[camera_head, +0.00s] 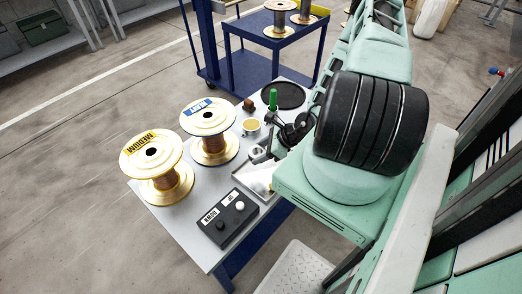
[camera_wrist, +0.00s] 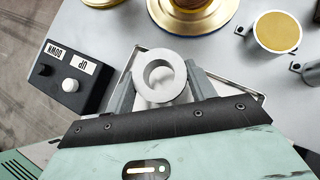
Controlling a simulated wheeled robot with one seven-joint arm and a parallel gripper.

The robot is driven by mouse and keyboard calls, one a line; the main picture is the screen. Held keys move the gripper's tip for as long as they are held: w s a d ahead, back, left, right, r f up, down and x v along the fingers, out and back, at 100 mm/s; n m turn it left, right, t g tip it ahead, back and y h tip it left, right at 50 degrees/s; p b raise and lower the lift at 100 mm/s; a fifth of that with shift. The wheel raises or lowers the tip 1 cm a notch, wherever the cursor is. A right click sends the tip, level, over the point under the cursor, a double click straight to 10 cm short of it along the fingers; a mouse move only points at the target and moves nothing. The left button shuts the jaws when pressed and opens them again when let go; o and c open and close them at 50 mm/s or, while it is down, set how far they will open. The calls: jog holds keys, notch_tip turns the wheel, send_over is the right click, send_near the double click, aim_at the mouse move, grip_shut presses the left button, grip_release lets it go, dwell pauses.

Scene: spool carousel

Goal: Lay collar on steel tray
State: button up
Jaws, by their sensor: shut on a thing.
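The collar (camera_wrist: 161,55) is a thick pale grey ring with a round hole. In the wrist view it sits between the two grey fingers of my gripper (camera_wrist: 160,88), which is shut on it. The collar also shows small in the head view (camera_head: 257,151), by my gripper (camera_head: 262,156). The steel tray (camera_wrist: 257,96) is a shallow tray with a raised rim, behind the collar and fingers in the wrist view. In the head view the tray (camera_head: 240,183) lies on the table, partly hidden by my arm. I cannot tell whether the collar touches the tray.
A black UP/DOWN button box (camera_head: 227,218) stands beside the tray. Two copper spools, MEDIUM (camera_head: 158,170) and another blue-labelled one (camera_head: 209,131), stand on the table's left. A yellow-topped can (camera_head: 251,126), a green-handled tool (camera_head: 273,99) and a black disc (camera_head: 284,95) are farther back.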

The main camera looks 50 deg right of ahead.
jog(key=shift+f+b, duration=2.4)
jog(key=shift+f, duration=0.6)
jog(key=o, duration=1.3)
jog(key=shift+c, duration=0.2)
jog(key=shift+d, duration=0.1)
jog(key=p+v, duration=0.1)
jog(key=v, duration=1.6)
jog(key=shift+r, duration=0.2)
jog(key=shift+s, duration=0.1)
